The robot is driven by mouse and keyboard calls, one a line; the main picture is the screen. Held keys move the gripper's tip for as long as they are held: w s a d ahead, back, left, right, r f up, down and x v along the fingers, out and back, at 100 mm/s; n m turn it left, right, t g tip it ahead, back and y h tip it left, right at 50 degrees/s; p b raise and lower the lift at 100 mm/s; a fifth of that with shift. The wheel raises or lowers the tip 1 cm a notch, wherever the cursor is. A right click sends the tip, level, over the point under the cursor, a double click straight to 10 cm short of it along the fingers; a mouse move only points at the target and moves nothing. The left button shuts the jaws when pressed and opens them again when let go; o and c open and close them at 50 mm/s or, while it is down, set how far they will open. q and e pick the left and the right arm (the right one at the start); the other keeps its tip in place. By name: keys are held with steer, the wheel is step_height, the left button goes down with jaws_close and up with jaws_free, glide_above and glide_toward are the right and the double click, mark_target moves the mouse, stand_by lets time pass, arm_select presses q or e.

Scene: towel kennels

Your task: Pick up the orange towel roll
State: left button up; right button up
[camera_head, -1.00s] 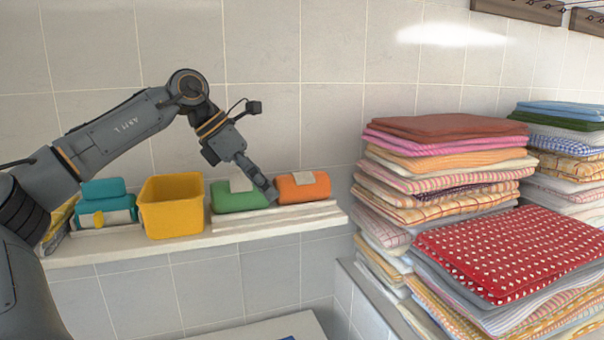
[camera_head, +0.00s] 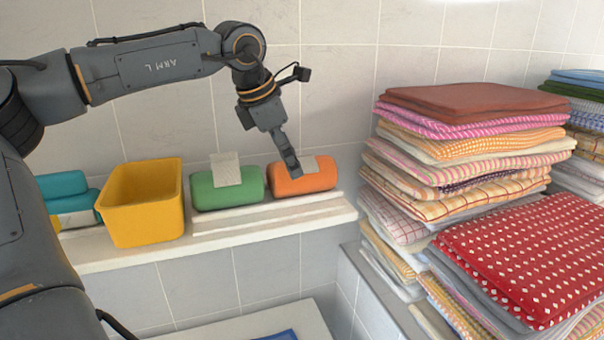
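The orange towel roll (camera_head: 315,180) lies on the wall shelf, with a pale band or label over its top. My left gripper (camera_head: 292,170) points down at the roll's left part and covers a bit of it. The fingers look close together, but from this angle I cannot tell whether they are open or shut, or whether they touch the roll. My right gripper is not in view.
A green towel roll (camera_head: 240,195) with a pale tag lies just left of the orange one. A yellow bin (camera_head: 145,218) and teal rolls (camera_head: 62,184) stand farther left on the shelf (camera_head: 262,228). Tall stacks of folded towels (camera_head: 460,155) rise at the right.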

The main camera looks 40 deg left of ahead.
mark_target(302, 177)
arm_select(q)
steer(key=shift+p+x, duration=0.9)
steer(key=shift+p, duration=0.2)
steer(key=p+x, duration=0.1)
steer(key=x, duration=0.2)
steer(key=shift+w+a+f, duration=0.1)
steer(key=shift+w+f, duration=0.1)
steer(key=shift+f, duration=0.05)
steer(key=shift+c, duration=0.2)
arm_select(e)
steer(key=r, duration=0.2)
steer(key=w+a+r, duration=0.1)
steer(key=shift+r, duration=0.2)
arm_select(q)
steer(key=c, duration=1.1)
steer(key=shift+c, duration=0.9)
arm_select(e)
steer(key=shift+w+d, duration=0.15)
